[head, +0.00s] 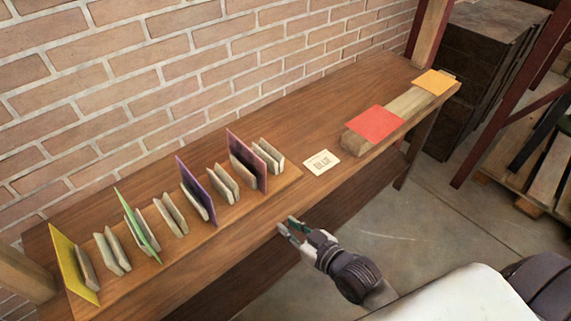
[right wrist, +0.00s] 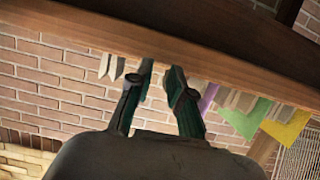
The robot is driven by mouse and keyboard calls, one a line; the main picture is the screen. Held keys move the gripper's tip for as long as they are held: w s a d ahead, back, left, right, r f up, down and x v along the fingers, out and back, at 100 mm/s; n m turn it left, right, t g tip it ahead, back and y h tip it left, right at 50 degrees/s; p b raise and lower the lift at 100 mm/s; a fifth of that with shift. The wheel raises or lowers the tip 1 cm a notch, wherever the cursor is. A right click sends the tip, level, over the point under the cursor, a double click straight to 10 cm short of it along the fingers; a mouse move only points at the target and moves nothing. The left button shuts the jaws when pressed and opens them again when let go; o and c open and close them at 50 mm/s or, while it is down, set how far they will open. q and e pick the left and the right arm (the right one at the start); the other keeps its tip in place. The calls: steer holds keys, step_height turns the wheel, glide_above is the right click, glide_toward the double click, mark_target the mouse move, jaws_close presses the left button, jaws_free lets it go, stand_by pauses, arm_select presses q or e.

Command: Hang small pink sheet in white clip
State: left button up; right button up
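A pink-magenta sheet (head: 246,160) stands upright at the right part of a row of pale clips on a wooden board, with a pale clip (head: 268,155) just right of it. Another empty-looking clip (head: 223,184) is to its left. A flat red-pink sheet (head: 373,123) lies on a wooden block. My right gripper (head: 287,226) is open and empty, in front of the bench's front edge. In the right wrist view its fingers (right wrist: 161,68) are apart with nothing between them. I cannot see the pink sheet there. My left gripper is out of view.
Purple (head: 196,190), green (head: 137,226) and yellow (head: 74,264) sheets stand in the row. An orange sheet (head: 434,82) lies on the block's far end. A printed card (head: 321,161) lies on the bench (head: 300,125). A brick wall rises behind.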

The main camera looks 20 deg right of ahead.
steer(key=shift+w+d+r+t+y, duration=0.6)
steer(key=shift+w+r+t, duration=0.8)
steer(key=shift+r, duration=1.55)
steer(key=shift+t, duration=0.3)
steer(key=b+x, duration=0.3)
steer(key=x, duration=0.3)
steer(key=shift+a+f, duration=0.1)
steer(key=shift+f, duration=0.05)
steer(key=shift+x, duration=0.9)
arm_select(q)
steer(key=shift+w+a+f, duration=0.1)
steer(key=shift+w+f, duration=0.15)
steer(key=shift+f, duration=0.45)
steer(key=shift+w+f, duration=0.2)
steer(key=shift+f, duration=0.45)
arm_select(e)
steer(key=shift+w+a, duration=0.25)
steer(key=shift+w, duration=0.45)
steer(key=shift+c, duration=0.4)
jaws_close()
